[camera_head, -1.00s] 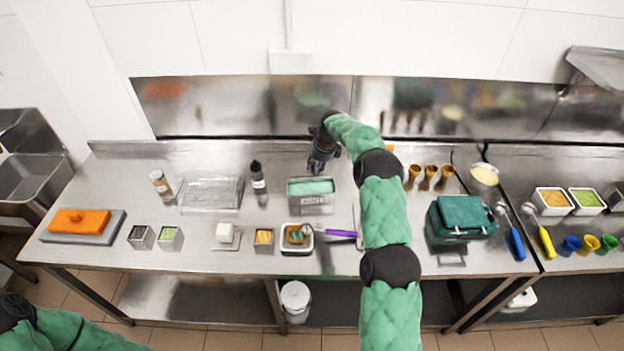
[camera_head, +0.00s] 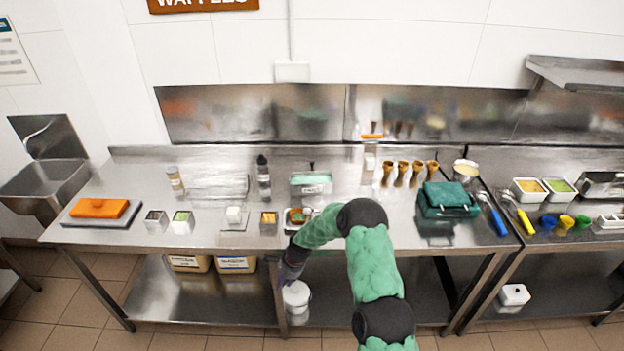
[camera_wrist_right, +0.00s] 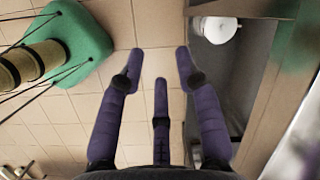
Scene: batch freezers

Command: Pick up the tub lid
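A round white tub with a white lid (camera_head: 296,294) stands on the lower shelf under the middle of the table. The lid also shows at the top right of the right wrist view (camera_wrist_right: 216,27), with a small dark handle or knob on it. My right gripper (camera_head: 288,272) is low in front of the table's edge, just above and left of the lid in the head view; the arm hides part of it. In the right wrist view its purple fingers (camera_wrist_right: 160,62) are spread with only floor tiles between them. My left gripper is out of view.
The steel table edge and leg (camera_head: 280,290) are close to my right gripper. Labelled boxes (camera_head: 237,264) stand on the shelf to the left. A small white container (camera_head: 514,294) sits on the right shelf. Containers and tools cover the tabletop; the floor in front is clear.

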